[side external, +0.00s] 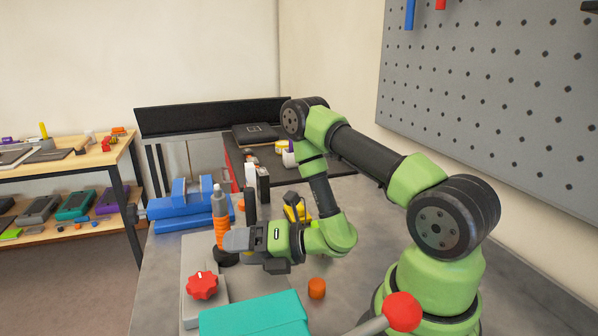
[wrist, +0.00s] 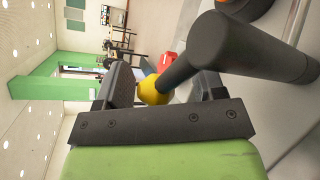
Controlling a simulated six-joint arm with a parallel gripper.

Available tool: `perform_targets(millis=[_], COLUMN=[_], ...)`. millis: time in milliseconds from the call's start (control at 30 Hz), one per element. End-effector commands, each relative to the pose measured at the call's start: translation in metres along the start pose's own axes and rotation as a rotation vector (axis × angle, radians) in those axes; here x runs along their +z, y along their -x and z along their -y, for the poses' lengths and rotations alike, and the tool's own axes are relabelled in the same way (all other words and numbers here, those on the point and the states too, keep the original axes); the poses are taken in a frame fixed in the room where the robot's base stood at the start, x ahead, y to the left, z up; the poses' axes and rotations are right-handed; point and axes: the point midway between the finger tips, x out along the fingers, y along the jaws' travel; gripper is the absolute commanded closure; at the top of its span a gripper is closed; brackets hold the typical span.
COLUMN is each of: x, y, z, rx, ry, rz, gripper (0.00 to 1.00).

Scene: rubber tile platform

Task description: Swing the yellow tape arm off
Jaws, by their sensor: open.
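In the wrist view, a yellow rounded piece (wrist: 153,90) shows between the fingers of my gripper (wrist: 166,82), at the end of a thick dark cylinder (wrist: 230,47). The cylinder crosses in front of one finger. I cannot tell whether either finger touches it. In the side view my gripper (side external: 232,242) points left, close to an upright grey piece with orange rings (side external: 219,225). A small yellow and black object (side external: 298,212) shows behind my wrist, partly hidden. No part is clearly recognisable as the yellow tape arm.
A red knob (side external: 202,285) on a grey plate and a teal block (side external: 255,315) are in front of my gripper. A blue vise (side external: 185,203) stands behind. An orange cylinder (side external: 317,288) stands at the right. A red ball handle (side external: 403,311) is near my base.

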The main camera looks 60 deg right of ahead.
Motion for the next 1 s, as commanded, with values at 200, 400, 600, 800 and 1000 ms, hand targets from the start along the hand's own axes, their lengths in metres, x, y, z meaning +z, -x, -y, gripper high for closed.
perform_targets(millis=[200,400,600,800,1000], x=[-0.002,-0.005,0.0,0.019,0.035], y=[0.012,0.027,0.048,0.082,0.111], z=[0.001,0.004,0.009,0.02,0.028], rx=[0.098,0.218,0.3,0.299,0.299], ry=[0.044,0.099,0.129,0.128,0.127], rz=[-0.15,-0.345,-0.48,-0.478,-0.478], gripper=[0.37,0.37,0.37,0.37,0.37])
